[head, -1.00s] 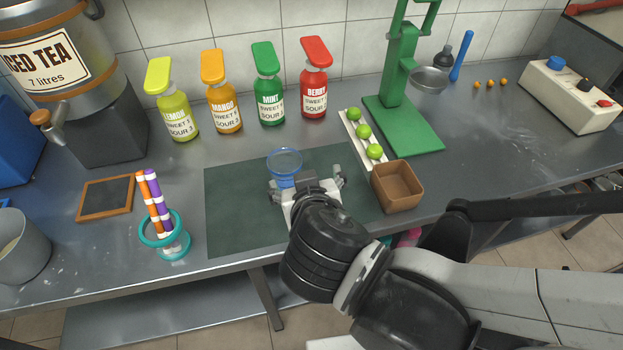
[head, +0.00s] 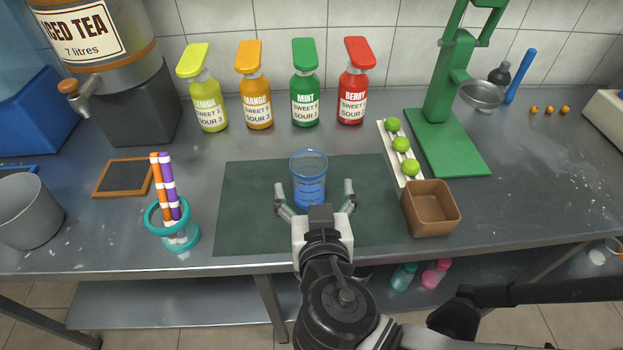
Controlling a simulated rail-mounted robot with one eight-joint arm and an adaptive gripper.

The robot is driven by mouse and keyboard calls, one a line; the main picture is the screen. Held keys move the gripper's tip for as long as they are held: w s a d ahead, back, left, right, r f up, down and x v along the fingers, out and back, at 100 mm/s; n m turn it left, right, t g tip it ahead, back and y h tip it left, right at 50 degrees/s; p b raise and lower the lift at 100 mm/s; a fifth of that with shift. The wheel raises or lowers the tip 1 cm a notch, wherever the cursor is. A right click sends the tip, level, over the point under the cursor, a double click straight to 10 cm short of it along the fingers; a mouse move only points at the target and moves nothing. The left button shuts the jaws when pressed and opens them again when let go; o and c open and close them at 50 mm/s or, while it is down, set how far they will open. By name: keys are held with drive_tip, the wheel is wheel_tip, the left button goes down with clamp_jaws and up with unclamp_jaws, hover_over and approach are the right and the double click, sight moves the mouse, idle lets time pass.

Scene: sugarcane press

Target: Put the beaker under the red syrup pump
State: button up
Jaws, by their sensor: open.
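My gripper (head: 314,190) is open, with one finger on each side of the beaker and a visible gap at both sides. Its palm is in front of the beaker, hiding part of its base. The red syrup pump (head: 352,85), labelled Berry, stands at the back by the wall, right of the green Mint pump (head: 305,88). The counter in front of the red pump is bare.
Mango (head: 254,90) and Lemon (head: 205,95) pumps stand further left. A rack of limes (head: 400,145), a brown box (head: 432,208) and a green press (head: 447,140) are at the right. A teal holder with striped sticks (head: 172,215) is at the left.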

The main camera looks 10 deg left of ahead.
sight(307, 155)
drive_tip(key=shift+b+x, duration=1.45)
drive_tip(key=shift+x, duration=3.65)
drive_tip(key=shift+s+a, duration=0.1)
drive_tip(key=shift+a, duration=0.05)
drive_tip(key=shift+c, duration=0.5)
drive_tip(key=c, duration=1.4)
